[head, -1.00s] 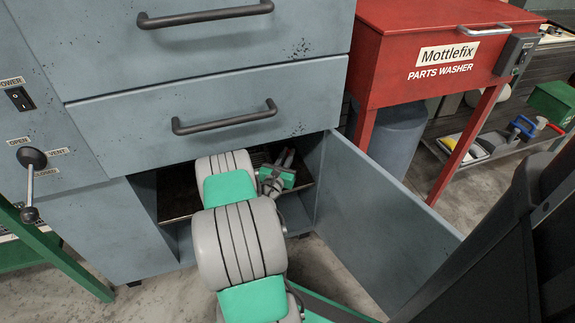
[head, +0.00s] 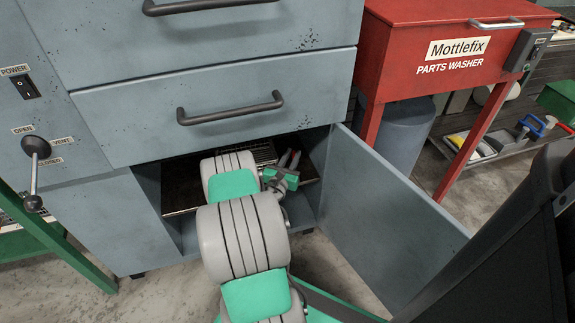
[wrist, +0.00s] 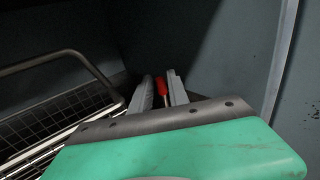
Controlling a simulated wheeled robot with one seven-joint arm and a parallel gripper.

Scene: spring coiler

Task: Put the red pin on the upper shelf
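The red pin (wrist: 161,86) shows in the wrist view as a small red piece between the two grey fingers of my gripper (wrist: 162,92). The fingers are close together and look shut on it; its lower end is hidden by my gripper. In the head view my gripper (head: 289,158) reaches into the open cabinet below the drawers. It is above the right side of a dark shelf (head: 182,196) inside the cabinet. I cannot make out the pin in the head view.
The cabinet door (head: 385,220) stands open to the right of my arm. A wire basket or rack (wrist: 62,115) is left of my gripper in the wrist view. The lower drawer (head: 320,105) hangs above the opening. A red parts washer (head: 400,65) stands to the right.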

